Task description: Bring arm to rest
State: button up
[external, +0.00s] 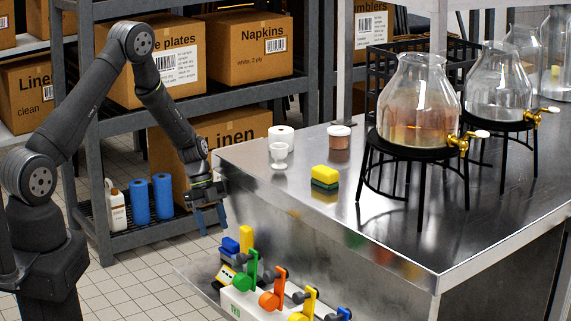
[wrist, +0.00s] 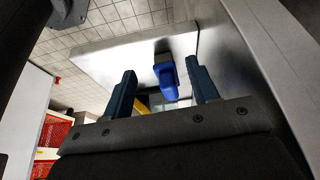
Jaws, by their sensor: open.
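My arm reaches over from the left in the external view, bent at its elbow. My gripper (external: 210,220) hangs from it, pointing down, left of the steel counter's near left corner and above a lower steel shelf. It is open with nothing between its fingers. In the wrist view my gripper (wrist: 163,92) shows two dark blue fingers set apart. A blue object (wrist: 167,78) shows beyond and between them, apart from them as far as I can tell.
A rack of coloured handles (external: 265,290) stands below and right of my gripper. Shelving with cardboard boxes (external: 250,45) stands behind.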

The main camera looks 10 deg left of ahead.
aim_at(227, 245)
jog(key=s+d, duration=0.2)
jog(key=shift+s+d, duration=0.25)
jog(key=shift+d, duration=0.15)
jog(key=x, duration=0.5)
jog(key=shift+s+d+r, duration=0.2)
jog(key=shift+d, duration=0.1)
jog(key=shift+f, duration=0.4)
jog(key=shift+r, duration=0.15)
